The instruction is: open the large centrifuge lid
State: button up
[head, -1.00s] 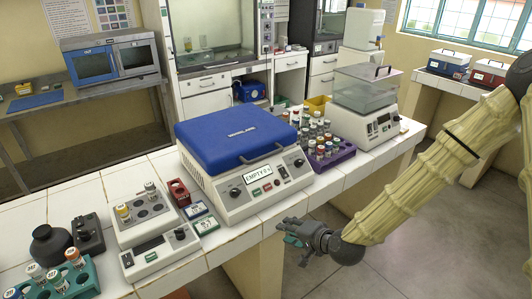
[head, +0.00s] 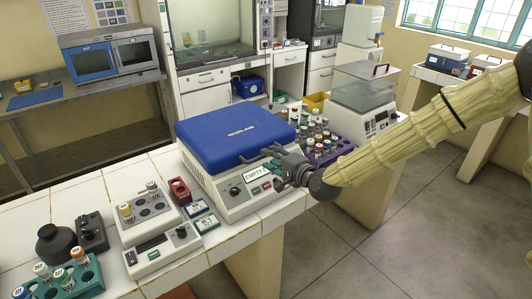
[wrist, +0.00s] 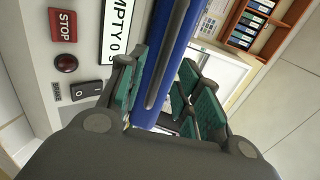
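The large centrifuge (head: 232,195) stands on the white tiled bench with its blue lid (head: 235,138) shut. A grey handle runs along the lid's front edge; it shows in the wrist view (wrist: 167,55), and my gripper covers much of it in the head view. My gripper (head: 268,160) is at the front of the lid. In the wrist view its green-padded fingers (wrist: 160,90) are spread on either side of the blue lid edge (wrist: 155,85) and handle. I see no clear grip on the handle.
A purple rack (head: 330,155) of vials and a clear-lidded machine (head: 362,95) stand to the right. A small white device (head: 155,240) stands to the left.

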jog(key=shift+p+x, duration=0.35)
jog(key=shift+x, duration=1.45)
grip_shut()
